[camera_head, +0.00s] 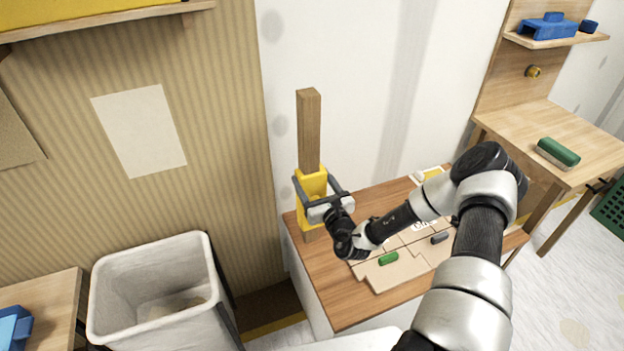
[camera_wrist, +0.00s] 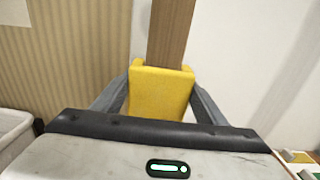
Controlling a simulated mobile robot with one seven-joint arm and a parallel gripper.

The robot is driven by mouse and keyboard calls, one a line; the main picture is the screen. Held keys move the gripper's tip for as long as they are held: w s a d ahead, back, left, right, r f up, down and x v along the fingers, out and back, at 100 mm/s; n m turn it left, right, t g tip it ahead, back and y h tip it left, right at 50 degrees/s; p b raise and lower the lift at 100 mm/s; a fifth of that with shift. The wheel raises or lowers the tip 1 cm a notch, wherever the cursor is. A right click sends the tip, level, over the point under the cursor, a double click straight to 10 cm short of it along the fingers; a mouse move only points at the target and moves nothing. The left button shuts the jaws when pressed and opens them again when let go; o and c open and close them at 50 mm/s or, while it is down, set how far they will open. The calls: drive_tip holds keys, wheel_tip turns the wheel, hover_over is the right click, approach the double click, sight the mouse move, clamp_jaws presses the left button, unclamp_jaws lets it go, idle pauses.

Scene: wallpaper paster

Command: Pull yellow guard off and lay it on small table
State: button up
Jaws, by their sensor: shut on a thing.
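The yellow guard (camera_head: 312,189) sits around the lower part of an upright wooden post (camera_head: 309,130), which rises above it. My gripper (camera_head: 318,180) is shut on the guard, one finger on each side. In the wrist view the guard (camera_wrist: 160,92) fills the space between the two grey fingers, with the post (camera_wrist: 168,35) standing up behind and above it. The post's lower end shows just below the guard in the head view. The small table is not certain; a wooden table (camera_head: 28,290) shows in part at the lower left.
The post stands at the back left of a wooden bench (camera_head: 345,302) with cardboard, a green piece (camera_head: 388,258) and a dark piece. A white bin (camera_head: 150,325) stands to the left. Another wooden table (camera_head: 535,125) with a green brush (camera_head: 558,152) is at right.

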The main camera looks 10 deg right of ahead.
drive_tip(key=shift+s+d+p, duration=0.25)
drive_tip(key=shift+s+p, duration=0.3)
drive_tip(key=shift+s, duration=0.6)
drive_tip(key=shift+s+d+p, duration=0.2)
drive_tip(key=shift+s+p, duration=0.3)
drive_tip(key=shift+s, duration=0.65)
drive_tip(key=shift+s, duration=0.1)
drive_tip(key=s+p, duration=0.1)
drive_tip(key=s, duration=0.2)
drive_tip(key=shift+s+d+p, duration=0.4)
drive_tip(key=s+a+r+n+g+y+p, duration=0.1)
drive_tip(key=s+r+y+p, duration=0.1)
drive_tip(key=r, duration=1)
drive_tip(key=s+a+r+n+y+p, duration=0.1)
drive_tip(key=s+r+p, duration=0.4)
drive_tip(key=r, duration=0.8)
drive_tip(key=shift+s+n+g+y+p, duration=0.15)
drive_tip(key=shift+n+g+y+p, duration=0.25)
drive_tip(key=shift+n+y+p, duration=0.6)
drive_tip(key=shift+s+a, duration=0.1)
